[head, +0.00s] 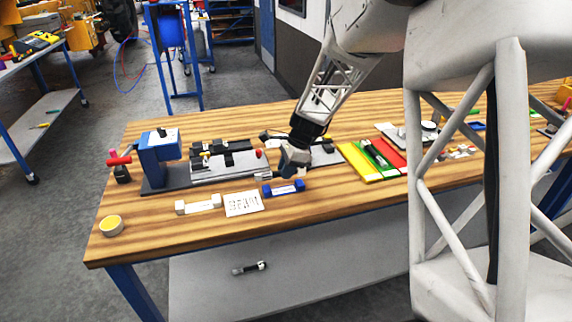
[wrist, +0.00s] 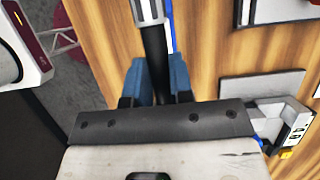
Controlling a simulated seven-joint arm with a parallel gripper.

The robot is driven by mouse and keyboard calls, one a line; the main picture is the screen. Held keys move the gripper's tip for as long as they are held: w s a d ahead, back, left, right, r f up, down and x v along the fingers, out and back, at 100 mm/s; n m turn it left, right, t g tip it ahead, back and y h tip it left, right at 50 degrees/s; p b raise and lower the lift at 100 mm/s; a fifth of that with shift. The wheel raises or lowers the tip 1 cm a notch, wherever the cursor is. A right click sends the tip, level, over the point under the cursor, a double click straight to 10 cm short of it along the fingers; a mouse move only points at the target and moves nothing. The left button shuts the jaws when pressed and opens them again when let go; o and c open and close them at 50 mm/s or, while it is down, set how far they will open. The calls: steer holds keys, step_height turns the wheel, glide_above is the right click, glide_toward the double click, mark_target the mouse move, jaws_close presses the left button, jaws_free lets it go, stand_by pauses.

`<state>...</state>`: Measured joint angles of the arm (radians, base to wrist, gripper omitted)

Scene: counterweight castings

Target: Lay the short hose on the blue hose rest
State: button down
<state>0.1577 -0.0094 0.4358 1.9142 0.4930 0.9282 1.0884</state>
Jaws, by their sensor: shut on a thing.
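The short hose, a black tube with a ribbed silver end fitting (wrist: 153,42), is between the blue fingers of my gripper (wrist: 156,72) in the wrist view. My gripper (head: 291,172) is shut on it. In the head view only a silver end of the hose shows, left of the fingers; the rest is hidden by my gripper. The blue hose rest (head: 285,188), with a white label strip, lies on the bench just below and in front of my gripper. Contact between hose and rest cannot be told. In the wrist view a thin blue edge shows beside the hose.
A white hose rest (head: 198,204) and a printed card (head: 243,203) lie left of the blue rest. A blue-and-grey fixture (head: 160,155) stands behind them. Yellow, green and red mats (head: 360,164) lie to the right. Another black hose (head: 249,268) lies on the lower shelf.

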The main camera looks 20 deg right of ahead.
steer(key=shift+f, duration=1.05)
steer(key=shift+f, duration=0.7)
stand_by(1.4)
steer(key=c, duration=0.9)
jaws_free()
steer(key=shift+r, duration=0.1)
steer(key=shift+r, duration=3.4)
